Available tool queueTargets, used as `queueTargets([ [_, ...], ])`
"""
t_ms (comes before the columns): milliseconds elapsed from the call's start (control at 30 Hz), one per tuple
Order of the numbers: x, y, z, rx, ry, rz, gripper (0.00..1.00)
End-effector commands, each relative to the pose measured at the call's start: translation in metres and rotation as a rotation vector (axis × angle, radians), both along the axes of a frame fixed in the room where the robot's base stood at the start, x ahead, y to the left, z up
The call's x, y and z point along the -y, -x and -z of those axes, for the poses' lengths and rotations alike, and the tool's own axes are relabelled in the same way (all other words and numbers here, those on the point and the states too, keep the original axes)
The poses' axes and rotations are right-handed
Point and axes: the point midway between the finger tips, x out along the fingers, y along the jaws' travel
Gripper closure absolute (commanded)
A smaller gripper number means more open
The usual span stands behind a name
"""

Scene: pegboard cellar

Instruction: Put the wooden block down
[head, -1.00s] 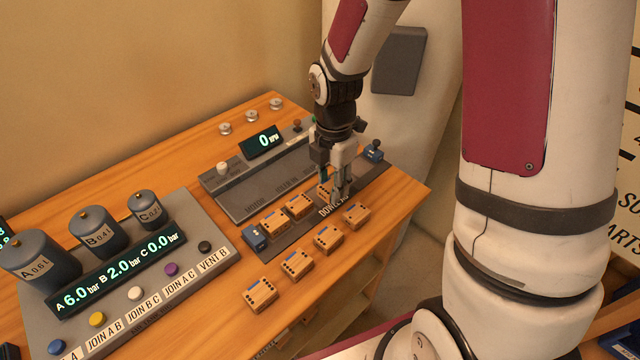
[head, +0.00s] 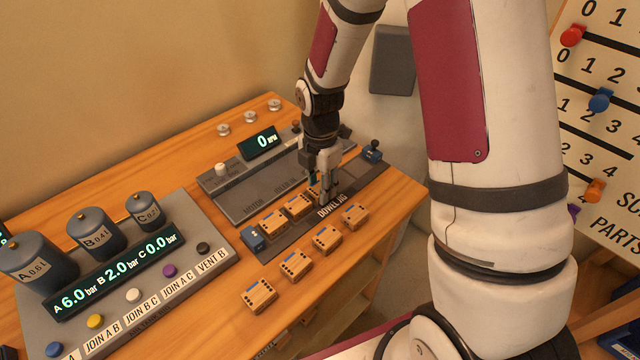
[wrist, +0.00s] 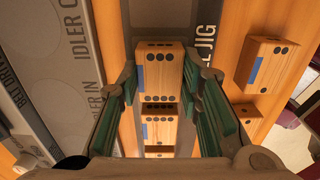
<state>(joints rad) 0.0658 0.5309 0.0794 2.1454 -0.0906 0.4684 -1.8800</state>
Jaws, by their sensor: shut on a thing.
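My gripper (wrist: 163,75) is shut on a wooden block (wrist: 157,75) with black dots on its faces and a blue patch. In the head view my gripper (head: 327,190) is low over the dark dowel jig strip (head: 284,240), and its fingers mostly hide the held block. Two similar blocks (head: 273,223) (head: 298,205) sit in a row on the jig to its left. In the wrist view the row continues just below the held block, with another block (wrist: 159,129). I cannot tell whether the held block touches the jig or its neighbour.
Several loose blocks lie on the wooden table in front of the jig, one (head: 355,215) close to my gripper. A grey panel (head: 250,195) lies behind, and a gauge console (head: 120,275) stands left.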

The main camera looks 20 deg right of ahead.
Motion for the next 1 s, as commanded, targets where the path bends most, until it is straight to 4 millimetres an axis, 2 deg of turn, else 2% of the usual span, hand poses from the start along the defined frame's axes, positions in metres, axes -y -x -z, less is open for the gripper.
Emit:
queueTargets([
  [33,0.0,0.0,0.001,0.0,0.0,0.0,0.61],
  [100,0.0,0.0,0.0,0.0,0.0,0.0,0.47],
  [400,0.0,0.0,-0.001,0.0,0.0,0.0,0.47],
  [533,0.0,-0.001,-0.01,0.002,-0.001,0.0,0.47],
  [667,0.0,-0.001,-0.03,0.005,0.0,0.0,0.47],
  [1000,0.0,0.0,-0.098,0.003,0.0,0.001,0.47],
])
